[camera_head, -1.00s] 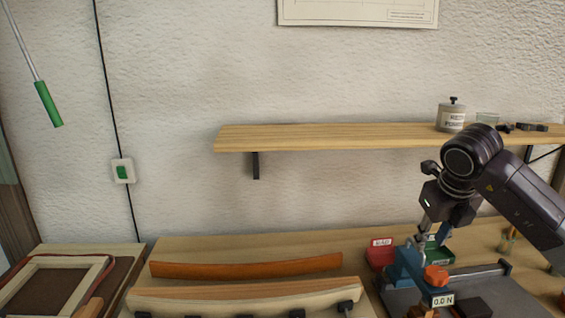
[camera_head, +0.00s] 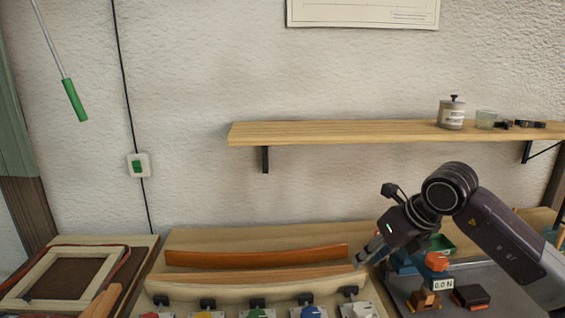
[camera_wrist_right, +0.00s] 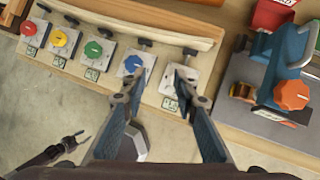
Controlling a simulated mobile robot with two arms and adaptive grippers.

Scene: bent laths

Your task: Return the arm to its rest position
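My right gripper (camera_head: 364,262) hangs over the front right of the bench in the head view, left of the blue tester with the orange knob (camera_head: 437,261). In the right wrist view its two fingers (camera_wrist_right: 160,92) are spread apart with nothing between them, above the row of coloured dials. A dark jointed part at the lower left of the right wrist view looks like my left gripper (camera_wrist_right: 68,146); its finger state is unclear. An orange-brown lath (camera_head: 255,257) lies at the back of the bench, behind a pale bent lath (camera_head: 240,290) on the clamp row.
A wooden shelf (camera_head: 340,132) with a lidded jar (camera_head: 452,113) is on the wall. A framed panel (camera_head: 62,278) lies at the left. A red bin (camera_wrist_right: 272,14) is beside the tester. A green-handled tool (camera_head: 74,100) hangs at the upper left.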

